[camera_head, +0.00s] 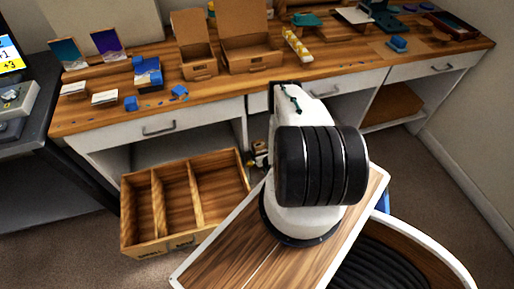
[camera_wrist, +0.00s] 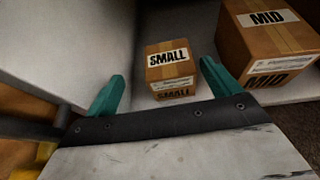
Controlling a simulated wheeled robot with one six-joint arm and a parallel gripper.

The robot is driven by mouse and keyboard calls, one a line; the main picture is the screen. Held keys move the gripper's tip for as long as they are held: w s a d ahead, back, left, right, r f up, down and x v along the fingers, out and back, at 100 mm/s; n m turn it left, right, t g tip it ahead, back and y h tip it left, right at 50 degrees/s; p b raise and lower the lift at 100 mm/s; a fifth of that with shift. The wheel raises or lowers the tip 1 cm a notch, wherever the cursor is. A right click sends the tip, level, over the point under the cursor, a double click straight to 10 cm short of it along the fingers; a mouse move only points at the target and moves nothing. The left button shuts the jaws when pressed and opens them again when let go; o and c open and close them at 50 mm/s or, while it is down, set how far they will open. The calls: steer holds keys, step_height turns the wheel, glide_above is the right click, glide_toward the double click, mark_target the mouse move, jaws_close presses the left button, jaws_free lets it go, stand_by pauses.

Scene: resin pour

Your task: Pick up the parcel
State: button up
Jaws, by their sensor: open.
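In the wrist view a small brown cardboard parcel (camera_wrist: 172,72) labelled "SMALL" sits on a pale shelf surface (camera_wrist: 207,25). A larger parcel (camera_wrist: 268,42) labelled "MID" stands to its right. My gripper (camera_wrist: 160,85) has two teal fingers, spread apart and empty. The small parcel shows between and beyond the fingertips, nearer the right one. I cannot tell the exact gap to it. In the head view my arm hides the gripper and I cannot make out the parcels.
A pale wall or panel (camera_wrist: 65,40) stands close on the left in the wrist view. In the head view a wooden desk (camera_head: 250,83) holds open cardboard boxes (camera_head: 255,50) and small blue items. A three-compartment wooden crate (camera_head: 183,200) lies on the floor below the drawers.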

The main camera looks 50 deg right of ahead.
mark_target(259, 145)
steer(key=w+d, duration=0.1)
steer(key=w+d+f, duration=0.1)
steer(key=w+d, duration=0.1)
steer(key=shift+w+d+f, duration=0.1)
steer(key=shift+w+f, duration=0.05)
steer(key=shift+f, duration=0.15)
steer(key=shift+w+d+f, duration=0.25)
steer(key=shift+w, duration=0.25)
steer(key=c, duration=1.2)
